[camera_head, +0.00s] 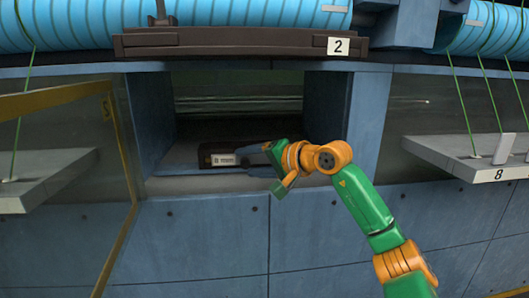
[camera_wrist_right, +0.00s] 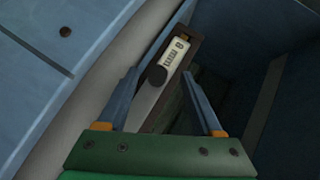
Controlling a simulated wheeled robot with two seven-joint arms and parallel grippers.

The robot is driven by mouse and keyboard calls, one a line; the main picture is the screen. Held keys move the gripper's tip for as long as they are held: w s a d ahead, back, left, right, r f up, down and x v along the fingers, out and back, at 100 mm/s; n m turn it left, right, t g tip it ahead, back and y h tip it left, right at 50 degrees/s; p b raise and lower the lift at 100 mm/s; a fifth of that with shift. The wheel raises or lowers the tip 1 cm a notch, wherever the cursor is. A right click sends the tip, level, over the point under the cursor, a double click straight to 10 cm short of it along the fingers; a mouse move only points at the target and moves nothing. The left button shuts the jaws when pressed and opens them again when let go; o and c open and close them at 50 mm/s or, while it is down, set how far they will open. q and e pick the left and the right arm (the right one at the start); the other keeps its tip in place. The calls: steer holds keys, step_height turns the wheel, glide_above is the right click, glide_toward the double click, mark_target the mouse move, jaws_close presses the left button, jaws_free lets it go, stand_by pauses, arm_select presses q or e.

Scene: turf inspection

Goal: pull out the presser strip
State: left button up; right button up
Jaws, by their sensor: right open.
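The presser strip appears to be the dark brown bar (camera_head: 212,149) with a white label, lying in the open blue recess. In the right wrist view, a brown edge (camera_wrist_right: 194,46) borders a pale labelled plate (camera_wrist_right: 175,52) with a round black knob (camera_wrist_right: 157,75). My right gripper (camera_head: 254,160) reaches into the recess from the right, at the bar's right end. In the wrist view, its two fingers (camera_wrist_right: 160,85) are spread, with the knob and plate between them in the picture. I cannot tell whether they touch. My left gripper is not in view.
The recess has blue side walls (camera_head: 330,108). A brown bar marked 2 (camera_head: 240,41) hangs above its opening. A yellow-framed glass panel (camera_head: 122,150) stands at the left. A grey shelf marked 8 (camera_head: 468,156) juts out at the right.

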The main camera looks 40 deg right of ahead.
steer(key=shift+w+d+f, duration=0.1)
steer(key=shift+w+f, duration=0.1)
steer(key=shift+w, duration=0.15)
steer(key=shift+s, duration=0.15)
steer(key=shift+c, duration=0.3)
steer(key=shift+r, duration=0.1)
jaws_close()
